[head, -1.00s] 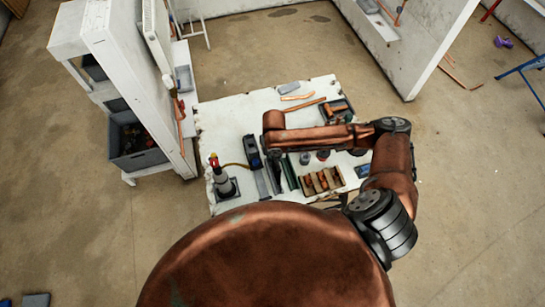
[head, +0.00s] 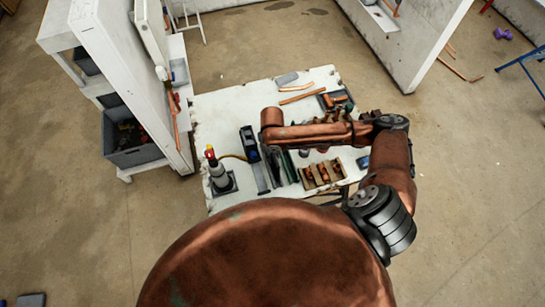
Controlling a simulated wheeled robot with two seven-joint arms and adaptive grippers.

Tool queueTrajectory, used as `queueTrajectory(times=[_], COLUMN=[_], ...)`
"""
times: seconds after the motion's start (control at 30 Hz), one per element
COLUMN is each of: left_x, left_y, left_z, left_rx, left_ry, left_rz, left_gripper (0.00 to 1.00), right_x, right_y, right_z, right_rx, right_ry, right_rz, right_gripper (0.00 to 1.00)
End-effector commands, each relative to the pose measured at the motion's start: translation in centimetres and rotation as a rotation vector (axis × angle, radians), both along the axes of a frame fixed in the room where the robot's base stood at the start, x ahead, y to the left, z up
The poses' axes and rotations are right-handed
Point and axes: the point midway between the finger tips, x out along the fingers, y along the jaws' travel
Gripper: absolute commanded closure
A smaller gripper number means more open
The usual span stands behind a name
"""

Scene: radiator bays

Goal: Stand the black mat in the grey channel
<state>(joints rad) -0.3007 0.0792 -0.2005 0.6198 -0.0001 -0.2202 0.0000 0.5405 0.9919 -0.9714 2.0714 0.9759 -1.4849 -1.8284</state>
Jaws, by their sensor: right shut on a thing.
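My right gripper (head: 273,152) is at the end of the copper-coloured arm that comes in from the right. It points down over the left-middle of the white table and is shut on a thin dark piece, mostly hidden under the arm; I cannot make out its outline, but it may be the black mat. A narrow grey strip (head: 262,179), which looks like the grey channel, lies on the table just left of and below the gripper. A dark green strip (head: 290,167) lies just right of the gripper. My left gripper is not in view.
The white table (head: 225,108) also bears a blue-black tool (head: 249,142), a red-topped torch (head: 217,173), a divided box of copper fittings (head: 324,174) and a dark tray at the back right. A white shelf unit (head: 110,60) stands left. The table's back left is clear.

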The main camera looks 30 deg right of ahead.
Motion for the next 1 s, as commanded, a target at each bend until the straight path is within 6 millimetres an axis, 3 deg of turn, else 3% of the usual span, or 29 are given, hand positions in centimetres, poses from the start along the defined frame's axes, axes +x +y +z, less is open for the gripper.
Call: queueTrajectory(times=[1.0], left_x=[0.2], left_y=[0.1], left_z=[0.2], left_rx=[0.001], left_ry=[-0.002], left_rz=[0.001], left_gripper=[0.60], right_x=[0.1], right_y=[0.0], right_z=[-1.7], right_rx=[0.000], right_ry=[0.000], right_rz=[0.000], right_gripper=[1.00])
